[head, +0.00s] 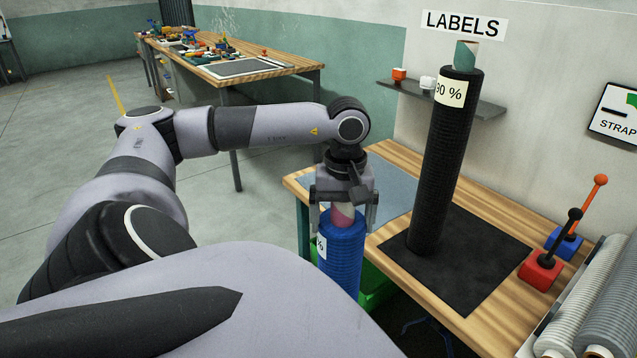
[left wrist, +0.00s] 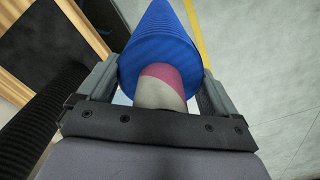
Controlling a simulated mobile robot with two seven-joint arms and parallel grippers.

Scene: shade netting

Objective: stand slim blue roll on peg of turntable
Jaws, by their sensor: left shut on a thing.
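The slim blue roll (head: 341,262) hangs roughly upright below my left gripper (head: 343,218), at the table's left edge. A white label with a partly hidden "%" is on its side. My left gripper is shut on the roll's top end, where a pink and pale core end (head: 343,214) sticks out. In the left wrist view the blue roll (left wrist: 158,40) extends away between the fingers, with its core end (left wrist: 160,88) nearest. The roll's lower end is hidden by my arm. I cannot make out the turntable or its peg. My right gripper is not in view.
A tall black roll (head: 446,160) labelled "90 %" stands on a dark mat (head: 480,265) on the wooden table (head: 395,160). A green crate (head: 376,290) is below the table edge. Two levers (head: 541,268) and grey rolls (head: 590,315) are at right.

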